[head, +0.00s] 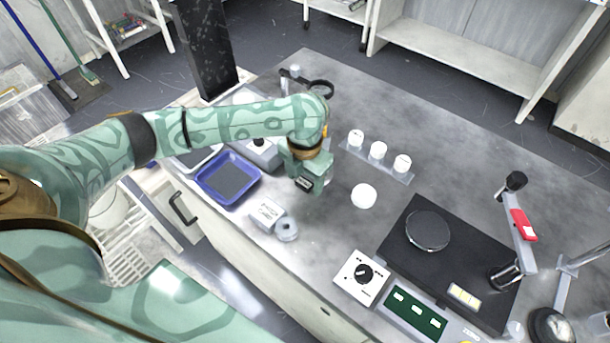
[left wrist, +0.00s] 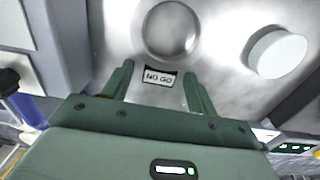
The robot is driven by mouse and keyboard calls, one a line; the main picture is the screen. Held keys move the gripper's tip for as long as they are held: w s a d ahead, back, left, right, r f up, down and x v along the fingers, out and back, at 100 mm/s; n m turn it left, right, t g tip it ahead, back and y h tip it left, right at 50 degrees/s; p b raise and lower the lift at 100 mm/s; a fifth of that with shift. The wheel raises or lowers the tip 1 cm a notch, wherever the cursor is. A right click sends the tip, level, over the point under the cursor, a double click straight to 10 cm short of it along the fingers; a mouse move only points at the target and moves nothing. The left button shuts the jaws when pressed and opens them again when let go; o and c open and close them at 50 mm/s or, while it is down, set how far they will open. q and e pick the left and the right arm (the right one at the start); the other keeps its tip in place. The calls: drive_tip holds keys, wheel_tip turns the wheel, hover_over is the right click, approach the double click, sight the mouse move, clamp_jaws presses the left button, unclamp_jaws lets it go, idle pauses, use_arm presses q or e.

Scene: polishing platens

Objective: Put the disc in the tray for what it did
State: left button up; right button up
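My left gripper (head: 310,188) is over the left part of the bench, between the blue tray and a white round piece. In the left wrist view its two fingers (left wrist: 158,70) are apart with nothing held. Just past them lies a small label (left wrist: 160,77) that seems to read "NO GO", beside a shiny round metal disc or dish (left wrist: 171,30). The white round piece (head: 363,195) stands alone on the bench; it seems to be the white cylinder (left wrist: 277,52) in the wrist view. The blue tray (head: 204,191) has a dark grey floor and looks empty. My right gripper is out of view.
A white labelled box (head: 267,211) and a grey ring (head: 287,229) sit near the front edge. Several white cups (head: 378,149) stand on a strip behind. A black polishing machine (head: 398,247) with a round platen (head: 428,229) and a knob box (head: 361,279) fill the right.

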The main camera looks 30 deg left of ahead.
sight(305, 182)
use_arm(q)
wheel_tip(305, 182, up, 12)
drive_tip(key=p, duration=0.6)
drive_tip(key=shift+r, duration=0.2)
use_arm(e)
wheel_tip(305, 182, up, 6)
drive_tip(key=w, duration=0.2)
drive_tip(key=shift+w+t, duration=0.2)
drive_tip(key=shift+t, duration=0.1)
